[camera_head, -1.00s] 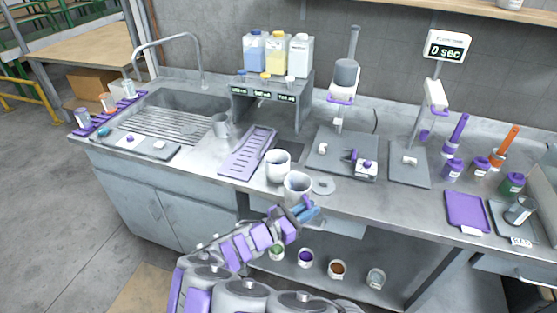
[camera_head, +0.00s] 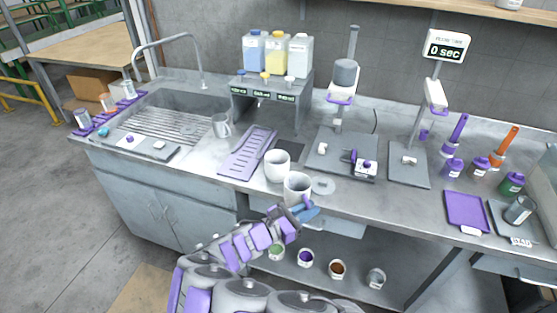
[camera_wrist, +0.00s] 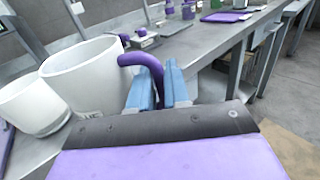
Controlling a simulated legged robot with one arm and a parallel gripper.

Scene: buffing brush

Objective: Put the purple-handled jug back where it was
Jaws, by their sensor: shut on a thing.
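The purple-handled jug (camera_head: 297,188) is a pale, wide, open-topped vessel at the front edge of the counter in the head view. It shows large at the left of the wrist view (camera_wrist: 88,78), with its curved purple handle (camera_wrist: 150,66) facing me. My gripper (camera_wrist: 160,88) has its blue fingers shut on this handle, one on each side. In the head view my gripper (camera_head: 306,212) is in front of the jug, by the counter edge. The jug is upright or nearly so. I cannot tell whether its base touches the counter.
A second pale jug (camera_head: 277,165) stands close behind and left. A flat grey disc (camera_head: 323,186) lies just right. A purple ribbed tray (camera_head: 248,152), a metal mug (camera_head: 221,125) and a grey stand base (camera_head: 330,152) are nearby. A purple tray (camera_head: 467,211) lies further right.

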